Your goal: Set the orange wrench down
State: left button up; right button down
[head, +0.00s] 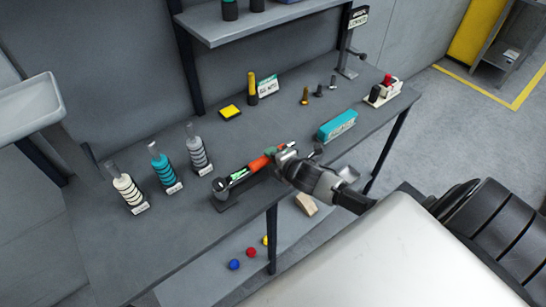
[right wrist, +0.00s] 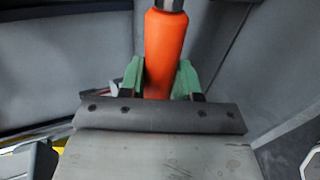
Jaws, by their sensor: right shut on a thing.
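The orange wrench (head: 259,163) is at the front edge of the grey workbench (head: 190,235) in the head view, close to a dark holder with green parts (head: 237,177). My right gripper (head: 278,152) is shut on its orange handle. In the right wrist view the orange handle of the wrench (right wrist: 168,50) stands between the green fingertips of the right gripper (right wrist: 165,78), with a metal shaft above it. I cannot tell whether the wrench touches the bench or the holder. My left gripper is not in view.
A teal box (head: 337,125), bolts (head: 305,96) and a yellow block (head: 230,112) sit further back. Coloured balls (head: 251,252) lie on the lower shelf. The left front bench is bare.

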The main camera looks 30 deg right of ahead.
jog(key=shift+f+b, duration=0.95)
jog(key=shift+f, duration=0.15)
jog(key=c, duration=0.8)
grip_release()
jog(key=shift+o, duration=0.4)
jog(key=shift+f, duration=0.1)
jog(key=b+v, duration=0.1)
jog(key=v, duration=1)
jog(key=shift+w+a, duration=0.1)
